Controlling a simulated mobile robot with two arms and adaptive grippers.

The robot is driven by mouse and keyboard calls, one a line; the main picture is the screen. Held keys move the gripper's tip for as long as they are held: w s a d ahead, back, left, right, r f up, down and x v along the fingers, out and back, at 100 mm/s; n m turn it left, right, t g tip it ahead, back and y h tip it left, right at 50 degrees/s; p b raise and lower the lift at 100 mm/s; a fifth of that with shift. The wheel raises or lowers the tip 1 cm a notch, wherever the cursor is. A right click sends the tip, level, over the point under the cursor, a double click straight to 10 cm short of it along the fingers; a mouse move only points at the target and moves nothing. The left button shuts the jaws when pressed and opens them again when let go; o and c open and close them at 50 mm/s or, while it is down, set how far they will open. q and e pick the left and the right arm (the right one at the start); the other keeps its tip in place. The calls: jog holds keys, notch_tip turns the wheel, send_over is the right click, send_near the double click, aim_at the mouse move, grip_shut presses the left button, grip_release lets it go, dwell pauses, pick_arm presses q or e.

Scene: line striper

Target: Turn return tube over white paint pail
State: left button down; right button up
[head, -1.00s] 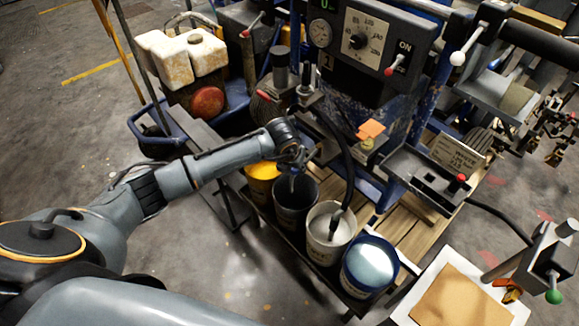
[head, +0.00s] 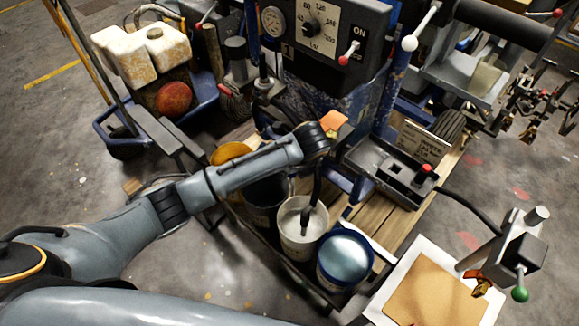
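The white pail (head: 297,243) stands in a row of pails on the low platform, with pale paint inside. A black return tube (head: 316,190) comes down from beside my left wrist, and its lower end is inside the white pail's opening. My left arm reaches in from the left across the yellow and dark pails. Its wrist end (head: 317,140) is above and behind the white pail, by the tube's upper part. The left fingers are hidden, so I cannot tell whether they touch the tube. My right gripper is not in view.
A yellow pail (head: 231,152), a dark pail (head: 262,207) and a blue-rimmed pail (head: 345,262) share the row. The machine's control panel (head: 318,28) stands behind. A grey tray with a red knob (head: 397,170) is to the right. A tan board (head: 435,292) lies at lower right.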

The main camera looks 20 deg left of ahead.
pick_arm(q)
jog(key=shift+w+d, duration=0.1)
jog(key=shift+d, duration=0.1)
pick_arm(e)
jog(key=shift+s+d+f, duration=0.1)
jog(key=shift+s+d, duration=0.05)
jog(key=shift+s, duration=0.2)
pick_arm(q)
jog(key=c, duration=1)
grip_release()
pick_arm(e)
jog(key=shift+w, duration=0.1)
pick_arm(q)
jog(key=v, duration=1.2)
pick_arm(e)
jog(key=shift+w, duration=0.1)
